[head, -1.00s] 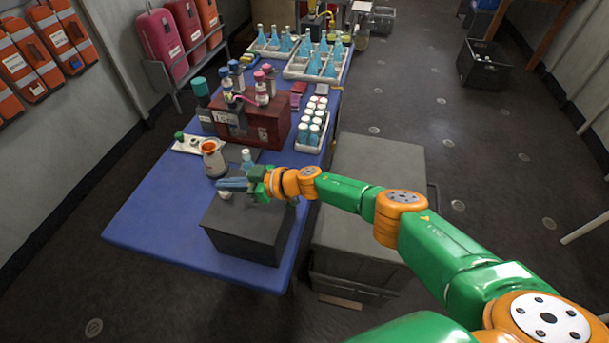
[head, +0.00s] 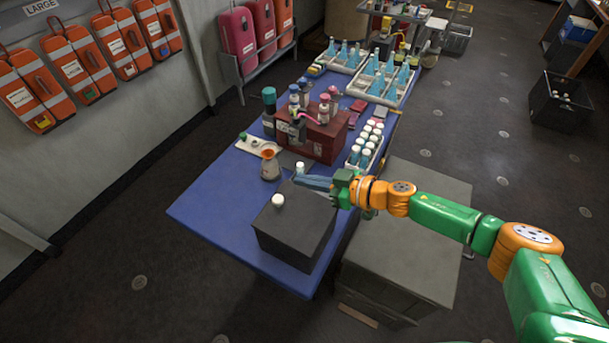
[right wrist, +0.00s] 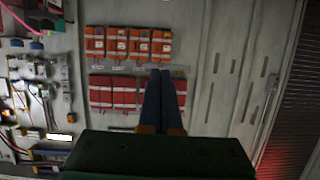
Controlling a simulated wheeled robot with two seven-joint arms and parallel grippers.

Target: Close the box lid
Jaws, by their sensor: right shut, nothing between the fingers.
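The box (head: 290,240) is dark grey and stands near the front end of the blue table. Its top looks flat and shut, with a white round knob (head: 278,200) on it; no gap under the lid shows. My right gripper (head: 302,181) has its blue fingers together and empty. They point left, by the far edge of the box top, apart from the knob; whether they touch the lid I cannot tell. The fingers also show closed in the right wrist view (right wrist: 161,75), which faces the wall. My left gripper is not in view.
An orange-topped jug (head: 270,167) and a small bottle stand just behind the box. A dark red case (head: 325,140) and a rack of white-capped bottles (head: 366,150) are farther back. A grey crate (head: 405,235) stands right of the blue table (head: 215,210). The table's left front is clear.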

